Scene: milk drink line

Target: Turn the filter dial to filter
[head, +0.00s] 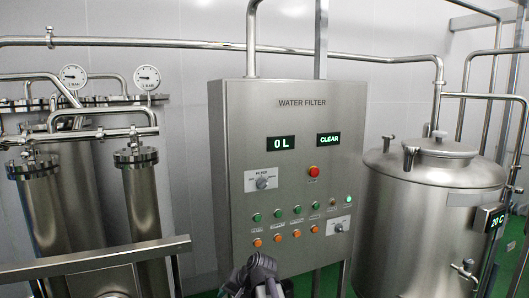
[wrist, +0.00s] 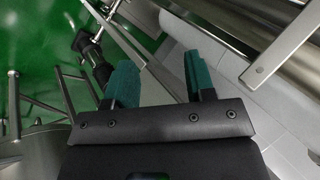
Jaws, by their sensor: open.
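The water filter panel (head: 240,110) is a grey steel cabinet in the middle of the head view, with displays reading "0 L" and "CLEAR". The filter dial (head: 262,183) is a small round knob on a light plate marked "FILTER", left of centre on the panel. Its exact pointer direction is too small to tell. My arm shows at the bottom of the head view, below the panel; the gripper fingers cannot be made out there. In the wrist view my gripper (wrist: 160,85) has two teal fingers apart with nothing between them. The dial is not in the wrist view.
A red button (head: 313,170), rows of green and orange buttons and a second dial (head: 339,227) share the panel. Filter columns with gauges and a steel rail (head: 95,262) stand left. A steel tank (head: 430,230) with a "20 C" display stands right. Pipes run overhead.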

